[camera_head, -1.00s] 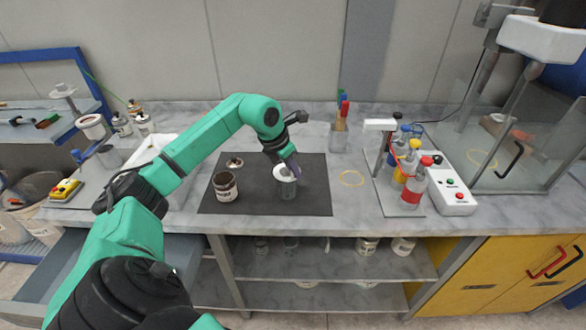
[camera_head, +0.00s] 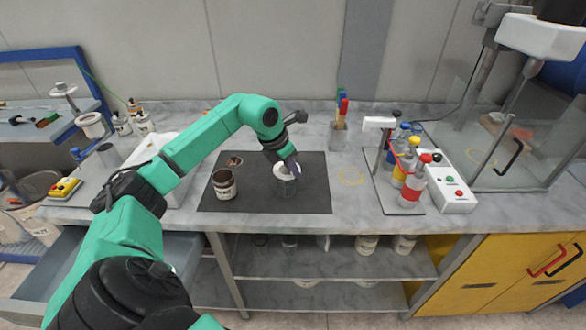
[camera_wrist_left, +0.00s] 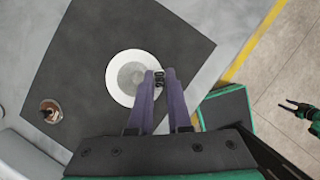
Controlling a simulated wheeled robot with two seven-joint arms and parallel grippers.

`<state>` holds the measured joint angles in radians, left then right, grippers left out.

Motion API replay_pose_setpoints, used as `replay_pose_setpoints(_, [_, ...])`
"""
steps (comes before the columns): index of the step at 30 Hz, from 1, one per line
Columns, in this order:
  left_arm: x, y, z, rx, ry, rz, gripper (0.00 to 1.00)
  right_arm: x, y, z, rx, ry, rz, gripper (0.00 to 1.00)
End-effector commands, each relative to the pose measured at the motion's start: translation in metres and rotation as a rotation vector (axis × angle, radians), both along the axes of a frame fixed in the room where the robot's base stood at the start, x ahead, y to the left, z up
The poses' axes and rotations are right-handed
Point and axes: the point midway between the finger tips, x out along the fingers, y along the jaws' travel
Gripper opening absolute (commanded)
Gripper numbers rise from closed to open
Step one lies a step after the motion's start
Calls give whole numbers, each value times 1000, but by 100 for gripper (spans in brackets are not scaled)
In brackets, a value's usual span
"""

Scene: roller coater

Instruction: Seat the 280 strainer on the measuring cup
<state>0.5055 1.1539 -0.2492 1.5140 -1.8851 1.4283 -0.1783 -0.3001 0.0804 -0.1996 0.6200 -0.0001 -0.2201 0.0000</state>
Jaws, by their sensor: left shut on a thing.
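The strainer (camera_head: 282,169) is a white ring with a grey mesh middle. It is at the right part of the dark mat and also shows in the left wrist view (camera_wrist_left: 117,79).
The bench between mat and rack is clear.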

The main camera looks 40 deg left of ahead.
Motion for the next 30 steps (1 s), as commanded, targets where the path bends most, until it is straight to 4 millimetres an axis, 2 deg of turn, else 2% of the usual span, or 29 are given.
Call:
replay_pose_setpoints(1, [-4, 0, -10, 3, 25, 0, 0, 0, 0, -1, 0, 0, 0, 50])
replay_pose_setpoints(3, [-4, 0, -10, 4, 25, 0, 0, 0, 0, -1, 0, 0, 0, 50])
replay_pose_setpoints(4, [-4, 0, -10, 4, 25, 0, 28, 0, 0, -1, 0, 0, 0, 50])
replay_pose_setpoints(6, [-4, 0, -10, 4, 25, 1, 51, 0, 1, -1, 1, 0, 0, 50])
replay_pose_setpoints(30, [-5, 3, -6, 10, 22, 4, 51, 0, 1, -3, 1, 0, 0, 50])
